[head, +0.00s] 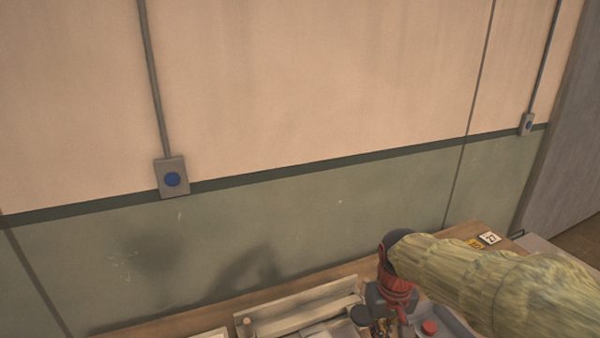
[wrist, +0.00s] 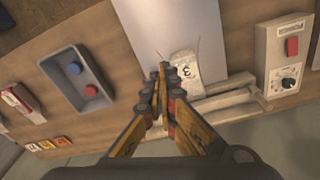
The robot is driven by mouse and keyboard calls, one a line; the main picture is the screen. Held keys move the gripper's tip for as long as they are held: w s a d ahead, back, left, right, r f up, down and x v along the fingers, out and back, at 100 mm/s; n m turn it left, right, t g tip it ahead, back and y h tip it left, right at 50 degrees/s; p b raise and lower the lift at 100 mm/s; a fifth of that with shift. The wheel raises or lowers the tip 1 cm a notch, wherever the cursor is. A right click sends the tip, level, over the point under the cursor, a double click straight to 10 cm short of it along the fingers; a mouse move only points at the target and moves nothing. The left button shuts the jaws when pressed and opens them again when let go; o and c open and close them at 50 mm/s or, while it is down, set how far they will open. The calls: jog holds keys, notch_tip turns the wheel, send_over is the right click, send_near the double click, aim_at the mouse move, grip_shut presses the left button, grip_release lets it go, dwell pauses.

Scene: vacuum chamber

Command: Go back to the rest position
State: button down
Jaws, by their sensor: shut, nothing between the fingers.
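My gripper (wrist: 166,80) is in the middle of the wrist view, its two fingers together at the tips with nothing held. It is above the wooden table (wrist: 50,68). In the head view my arm, in a yellowish sleeve, comes in from the right, and the gripper (head: 381,312) is at the bottom edge, partly cut off. Beyond the fingertips in the wrist view lies a pale packet marked 3 (wrist: 187,68); I cannot tell whether the tips touch it.
A grey tray (wrist: 58,79) holds a blue and a red round piece. A box with a red switch and dial (wrist: 287,62) stands right in the wrist view. Numbered tags (wrist: 46,144) lie at the table edge. The wall (head: 300,230) is close behind the table.

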jog(key=s+d+r+m+t+b, duration=0.1)
jog(key=s+t+b, duration=0.3)
jog(key=s, duration=1.1)
jog(key=shift+s+r+t+b, duration=0.3)
jog(key=shift+r+b, duration=0.05)
jog(key=shift+b, duration=1)
